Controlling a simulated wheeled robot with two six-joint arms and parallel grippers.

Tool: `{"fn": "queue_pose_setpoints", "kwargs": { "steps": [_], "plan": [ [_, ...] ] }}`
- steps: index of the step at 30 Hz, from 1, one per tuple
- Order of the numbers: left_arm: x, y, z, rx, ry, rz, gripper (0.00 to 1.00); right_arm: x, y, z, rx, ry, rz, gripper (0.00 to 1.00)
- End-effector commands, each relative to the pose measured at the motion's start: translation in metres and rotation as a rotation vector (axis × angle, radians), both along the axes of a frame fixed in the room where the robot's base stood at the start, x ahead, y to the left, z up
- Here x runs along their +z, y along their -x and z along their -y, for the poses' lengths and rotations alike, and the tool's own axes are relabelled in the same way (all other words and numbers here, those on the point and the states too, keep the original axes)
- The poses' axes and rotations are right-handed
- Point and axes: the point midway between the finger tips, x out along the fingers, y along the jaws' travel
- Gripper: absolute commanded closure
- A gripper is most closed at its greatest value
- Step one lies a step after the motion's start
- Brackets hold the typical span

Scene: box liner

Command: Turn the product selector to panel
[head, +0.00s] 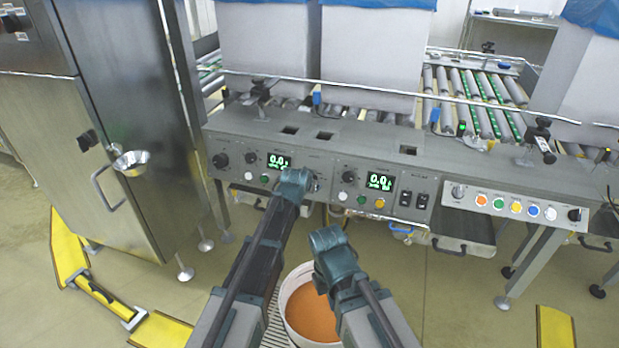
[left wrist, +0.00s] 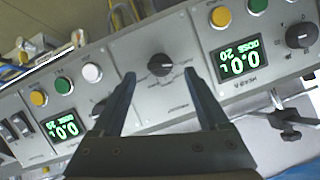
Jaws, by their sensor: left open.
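The product selector looks to be the black round knob (left wrist: 160,64) on the grey control panel (left wrist: 150,105), between two green displays. The wrist picture is upside down, so its lettering is too small and turned to read. My left gripper (left wrist: 160,76) is open, its fingers on either side of the knob in the picture, tips near it; contact is not visible. In the head view my left gripper (head: 297,181) is in front of the panel and largely covers the knob. My right gripper (head: 327,241) hangs lower, clear of the panel; its jaws cannot be made out.
Near the knob are the left display (head: 280,161), the right display (head: 381,181), buttons and other black knobs. A row of coloured buttons (head: 515,207) is farther right. A white bucket (head: 290,299) with orange contents stands below. A steel cabinet (head: 130,130) stands left.

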Motion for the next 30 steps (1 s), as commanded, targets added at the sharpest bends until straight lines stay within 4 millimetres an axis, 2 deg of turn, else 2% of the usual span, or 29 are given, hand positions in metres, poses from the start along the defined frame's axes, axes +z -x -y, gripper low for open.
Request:
{"fn": "queue_pose_setpoints", "kwargs": {
  "steps": [1,3,12,16,30],
  "plan": [
    [0.014,0.013,-0.002,0.0,0.0,0.0,0.22,0.014,0.0,0.0,-0.001,0.001,0.0,1.0],
    [0.024,0.025,-0.005,0.0,0.0,0.0,0.22,0.024,0.0,0.0,-0.003,0.002,0.0,1.0],
    [0.059,0.07,-0.013,0.0,0.001,-0.001,0.22,0.059,0.001,0.0,-0.008,0.0,-0.001,1.0],
    [0.062,0.076,-0.014,0.0,0.001,-0.001,0.22,0.062,0.001,0.0,-0.008,-0.001,-0.002,1.0],
    [0.059,0.078,-0.014,0.002,0.0,-0.01,0.22,0.061,0.001,0.0,-0.008,-0.001,-0.002,1.0]
  ]
}}
